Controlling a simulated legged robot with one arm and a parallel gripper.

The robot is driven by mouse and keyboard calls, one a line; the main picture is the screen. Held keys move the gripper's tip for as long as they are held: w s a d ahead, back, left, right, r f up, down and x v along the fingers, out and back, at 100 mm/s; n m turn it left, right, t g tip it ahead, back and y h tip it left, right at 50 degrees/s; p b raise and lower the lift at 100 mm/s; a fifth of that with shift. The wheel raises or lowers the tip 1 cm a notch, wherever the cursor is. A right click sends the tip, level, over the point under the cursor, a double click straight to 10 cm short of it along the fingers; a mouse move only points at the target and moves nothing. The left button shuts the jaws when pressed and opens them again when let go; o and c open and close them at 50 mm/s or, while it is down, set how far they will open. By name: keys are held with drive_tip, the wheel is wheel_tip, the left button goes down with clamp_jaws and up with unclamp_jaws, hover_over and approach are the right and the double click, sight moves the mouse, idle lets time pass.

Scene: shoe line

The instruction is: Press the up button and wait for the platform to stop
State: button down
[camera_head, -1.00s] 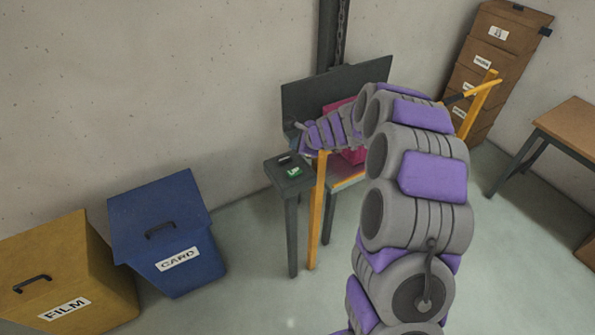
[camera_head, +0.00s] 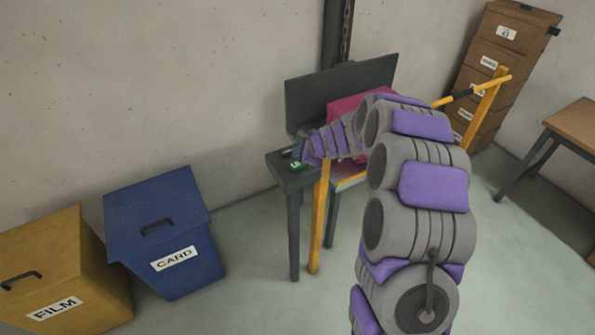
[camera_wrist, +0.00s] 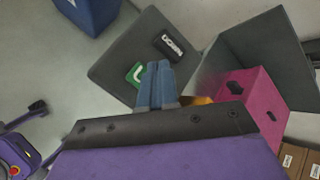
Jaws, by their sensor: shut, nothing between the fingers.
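The green up button (camera_head: 297,165) sits on a dark grey control stand (camera_head: 293,215). In the wrist view the green button (camera_wrist: 135,73) is partly hidden by my fingers, and a black button marked DOWN (camera_wrist: 174,44) lies beyond it on the stand's top (camera_wrist: 122,52). My gripper (camera_wrist: 159,68) is shut and empty, its blue fingertips just right of the green button. I cannot tell whether they touch it. In the head view my gripper (camera_head: 299,152) is low over the stand. The platform is mostly hidden behind my arm; a magenta crate (camera_head: 345,108) shows there.
A dark upright panel (camera_head: 320,98) stands behind the crate. A yellow post (camera_head: 320,220) is right beside the stand. Blue CARD (camera_head: 165,235) and yellow FILM (camera_head: 65,265) bins are at left. Brown boxes (camera_head: 500,50) and a table (camera_head: 575,125) are at right.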

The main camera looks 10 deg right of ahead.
sight(298, 165)
drive_tip(key=shift+f+b, duration=0.3)
drive_tip(key=shift+f, duration=0.5)
drive_tip(key=shift+f, duration=0.1)
idle(1.4)
drive_tip(key=shift+f, duration=0.25)
